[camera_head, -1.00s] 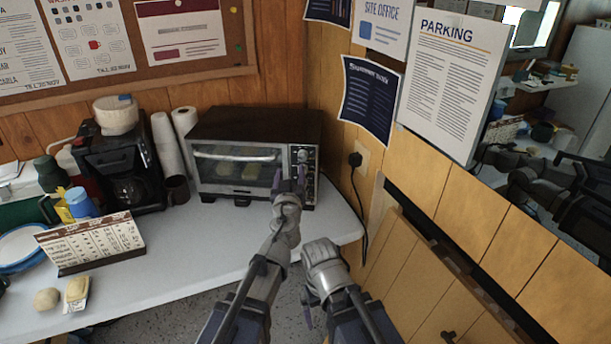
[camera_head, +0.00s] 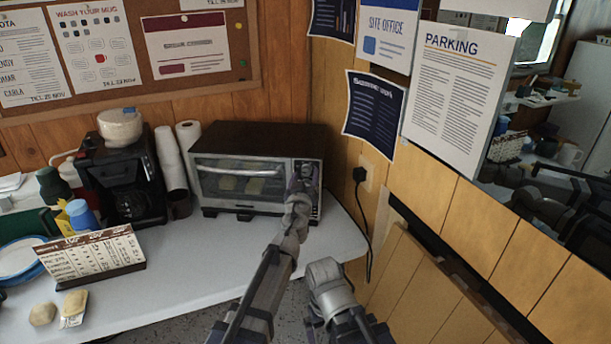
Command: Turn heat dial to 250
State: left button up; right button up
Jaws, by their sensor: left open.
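A toaster oven (camera_head: 250,138) with a dark top and a glass door stands at the back right of the white counter. Its control panel, with the dials, is on the right of its front. The left jaws are small and open. My right arm (camera_head: 325,278) shows at the lower middle, below the counter's right edge; its fingers are not visible.
A coffee maker (camera_head: 122,180), stacked cups (camera_head: 170,158) and a dark mug (camera_head: 180,203) stand left of the oven. A plug with a cord (camera_head: 369,215) hangs on the right wall. The counter in front of the oven is clear.

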pick_arm(q)
jog(key=shift+w+d, duration=0.1)
jog(key=shift+w, duration=0.55)
jog(key=shift+s, duration=0.1)
grip_shut()
